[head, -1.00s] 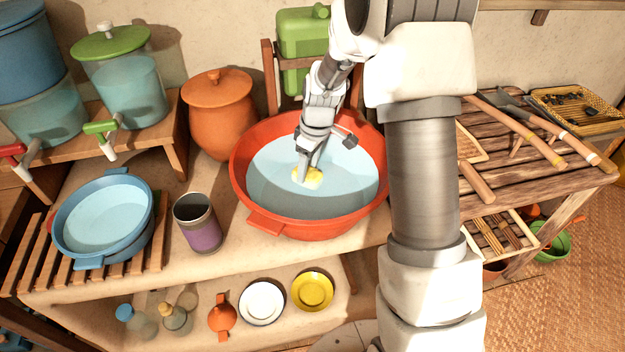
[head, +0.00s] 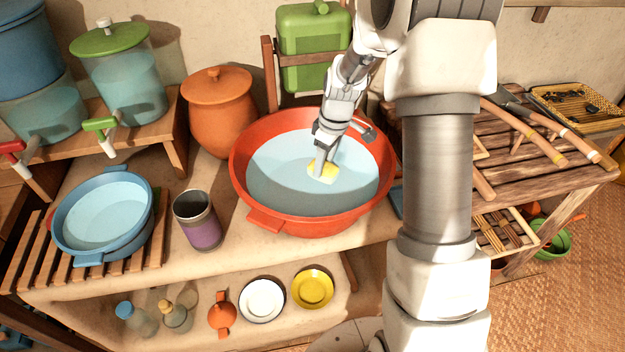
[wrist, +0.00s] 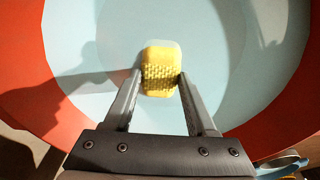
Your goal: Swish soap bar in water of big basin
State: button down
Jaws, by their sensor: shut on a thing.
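The big basin (head: 255,206) is orange-red, wide and round, and holds pale blue water (head: 285,190). My gripper (head: 323,165) reaches down into the basin, right of its middle. It is shut on the yellow soap bar (wrist: 161,58), with one finger on each side in the wrist view. The soap bar also shows in the head view (head: 322,175), at the water. Part of it looks paler in the wrist view, as if under the water surface. How deep it sits I cannot tell.
A blue basin (head: 70,238) stands on a slatted rack at left. A dark cup with a purple band (head: 200,230) stands close left of the big basin. An orange lidded pot (head: 222,120) and a green canister (head: 312,45) stand behind. A wooden table with tools is at right.

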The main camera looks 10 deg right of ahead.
jog(key=shift+d, duration=0.15)
jog(key=a, duration=0.6)
dwell(0.3)
jog(key=shift+d, duration=3)
jog(key=a, duration=0.6)
jog(key=shift+d, duration=0.1)
